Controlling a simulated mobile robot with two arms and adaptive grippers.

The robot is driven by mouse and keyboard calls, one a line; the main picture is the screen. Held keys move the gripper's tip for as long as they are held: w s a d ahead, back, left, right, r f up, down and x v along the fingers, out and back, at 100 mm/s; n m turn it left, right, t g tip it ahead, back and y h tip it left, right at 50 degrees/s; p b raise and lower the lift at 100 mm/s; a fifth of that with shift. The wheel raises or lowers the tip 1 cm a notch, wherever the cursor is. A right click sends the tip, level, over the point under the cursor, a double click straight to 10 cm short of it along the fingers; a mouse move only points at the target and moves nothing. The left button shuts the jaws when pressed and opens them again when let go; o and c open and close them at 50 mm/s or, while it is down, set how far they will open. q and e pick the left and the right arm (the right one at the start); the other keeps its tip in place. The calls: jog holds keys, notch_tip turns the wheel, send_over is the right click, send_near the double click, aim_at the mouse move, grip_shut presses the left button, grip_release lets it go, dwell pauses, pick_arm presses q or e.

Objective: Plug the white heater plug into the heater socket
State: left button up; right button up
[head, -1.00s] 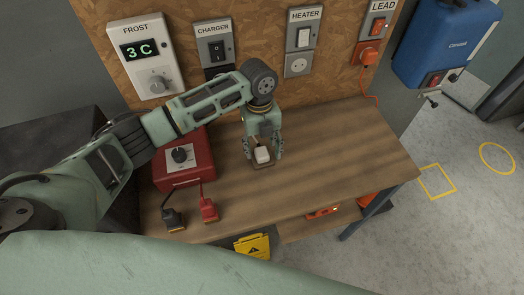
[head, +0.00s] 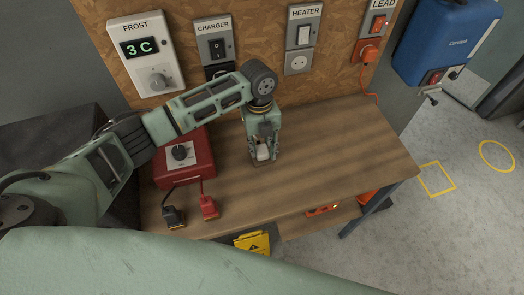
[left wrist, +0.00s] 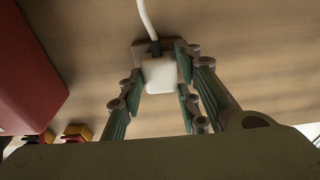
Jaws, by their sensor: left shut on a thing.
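The white heater plug (head: 262,152) is between the fingers of my left gripper (head: 263,156), low over the workbench. In the left wrist view the plug (left wrist: 159,74) is a white block with a white cable (left wrist: 147,22) running up from it. The left gripper (left wrist: 155,92) is shut on it there. The heater socket (head: 297,63) is a round outlet on the grey panel below the HEATER label and its switch (head: 304,36). The plug is below and left of the socket, apart from it. My right gripper is not in view.
A red charger box (head: 184,160) stands on the workbench (head: 340,150) at left, with black (head: 173,217) and red (head: 208,207) clamps in front. An orange plug (head: 368,53) sits in the LEAD socket. The bench's right side is clear.

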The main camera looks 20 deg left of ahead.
aim_at(263, 151)
pick_arm(q)
jog(key=shift+r, duration=0.1)
jog(key=shift+w+r+b, duration=0.1)
jog(key=shift+r+b, duration=0.25)
jog(key=shift+r, duration=0.25)
notch_tip(263, 151, up, 3)
jog(key=shift+d+f+b, duration=0.1)
jog(key=shift+d+b, duration=0.05)
jog(key=shift+b, duration=0.45)
jog(key=s+d+r+b, duration=0.2)
jog(key=s+d+r, duration=0.3)
jog(key=d, duration=0.5)
jog(key=shift+s+r, duration=0.3)
jog(key=shift+r, duration=0.65)
